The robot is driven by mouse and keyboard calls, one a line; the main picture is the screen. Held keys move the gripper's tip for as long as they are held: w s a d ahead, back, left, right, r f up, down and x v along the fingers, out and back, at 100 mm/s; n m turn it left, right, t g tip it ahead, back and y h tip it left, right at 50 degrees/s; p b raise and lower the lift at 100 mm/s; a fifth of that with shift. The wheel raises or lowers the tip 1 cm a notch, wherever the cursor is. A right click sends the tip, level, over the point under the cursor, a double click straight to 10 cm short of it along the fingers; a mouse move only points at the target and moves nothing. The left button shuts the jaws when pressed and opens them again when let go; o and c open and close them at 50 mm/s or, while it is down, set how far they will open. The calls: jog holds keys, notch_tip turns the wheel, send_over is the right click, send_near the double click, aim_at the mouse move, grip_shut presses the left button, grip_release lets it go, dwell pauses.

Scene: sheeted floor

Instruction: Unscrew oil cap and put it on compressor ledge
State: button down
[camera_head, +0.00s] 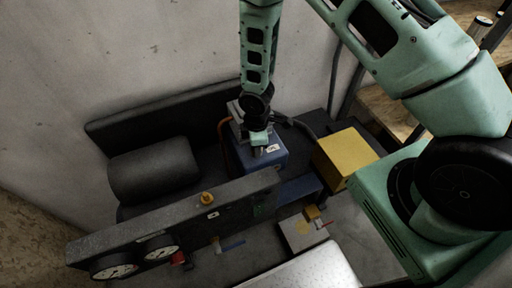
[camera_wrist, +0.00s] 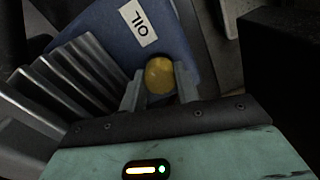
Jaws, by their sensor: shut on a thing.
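The oil cap (camera_wrist: 160,75) is a round yellow knob between my two fingertips in the wrist view. My gripper (camera_wrist: 160,84) is shut on its sides, at the edge of the blue compressor block (camera_wrist: 100,32) with the white OIL label. In the head view my gripper (camera_head: 258,141) reaches down to the top of this blue block (camera_head: 268,161) and hides the cap. Whether the cap is still seated or lifted clear cannot be told. The compressor's long dark grey front panel (camera_head: 175,220) has a flat top edge; which surface is the ledge is unclear.
A dark cylinder (camera_head: 153,172) lies left. A yellow box (camera_head: 345,155) is right of the blue block. Grey metal fins (camera_wrist: 72,70) lie close left of my fingers.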

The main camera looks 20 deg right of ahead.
jog(key=shift+r+p, duration=1.25)
jog(key=shift+r, duration=0.55)
jog(key=shift+r+p, duration=0.3)
jog(key=shift+r, duration=0.05)
jog(key=shift+r, duration=0.3)
jog(key=shift+r+p, duration=0.1)
jog(key=shift+p, duration=0.2)
jog(key=shift+r+p, duration=1.45)
jog(key=shift+r, duration=0.45)
